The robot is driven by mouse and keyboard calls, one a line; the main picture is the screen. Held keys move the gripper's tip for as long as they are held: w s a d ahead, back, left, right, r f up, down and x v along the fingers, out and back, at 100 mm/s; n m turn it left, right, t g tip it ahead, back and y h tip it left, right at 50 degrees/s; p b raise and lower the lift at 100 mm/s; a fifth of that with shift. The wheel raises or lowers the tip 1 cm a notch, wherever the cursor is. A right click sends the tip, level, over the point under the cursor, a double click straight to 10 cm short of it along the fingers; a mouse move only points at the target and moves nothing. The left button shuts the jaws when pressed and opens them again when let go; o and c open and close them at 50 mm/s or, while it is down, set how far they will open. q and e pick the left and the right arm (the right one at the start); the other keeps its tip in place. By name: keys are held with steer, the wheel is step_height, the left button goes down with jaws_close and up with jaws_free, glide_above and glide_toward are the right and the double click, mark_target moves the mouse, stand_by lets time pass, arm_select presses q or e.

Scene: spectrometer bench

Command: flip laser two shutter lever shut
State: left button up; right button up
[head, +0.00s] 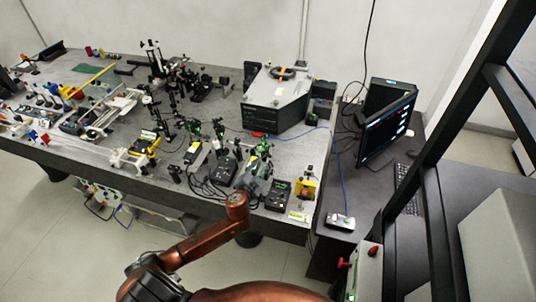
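My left gripper (257,172) is over the front edge of the optical bench (165,192), at the end of my copper arm. It is small and dark against the dark gear behind it, so I cannot tell if its fingers are open or shut. Black boxes stand close by: one to its left (224,169) and one with a green display to its right (278,196). A slim dark unit with a light label (194,151) is further left. I cannot make out which is laser two, and I cannot pick out its shutter lever or its position. My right gripper is not in view.
A yellow box with a red button (305,189) stands at the bench's front right corner. A large grey and black spectrometer housing (278,100) is behind. Posts and mounts crowd the middle. A monitor (386,130) and keyboard (406,188) are on the right desk. Cables lie between the boxes.

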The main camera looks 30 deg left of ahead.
arm_select(q)
steer(key=x, duration=0.6)
steer(key=shift+d+r, duration=0.1)
steer(key=shift+d, duration=0.1)
steer(key=shift+w+a+p, duration=0.1)
steer(key=shift+w+p, duration=0.2)
steer(key=shift+w, duration=0.05)
steer(key=shift+w+a, duration=0.1)
steer(key=shift+w, duration=0.1)
steer(key=c, duration=0.5)
steer(key=shift+c, duration=0.8)
jaws_close()
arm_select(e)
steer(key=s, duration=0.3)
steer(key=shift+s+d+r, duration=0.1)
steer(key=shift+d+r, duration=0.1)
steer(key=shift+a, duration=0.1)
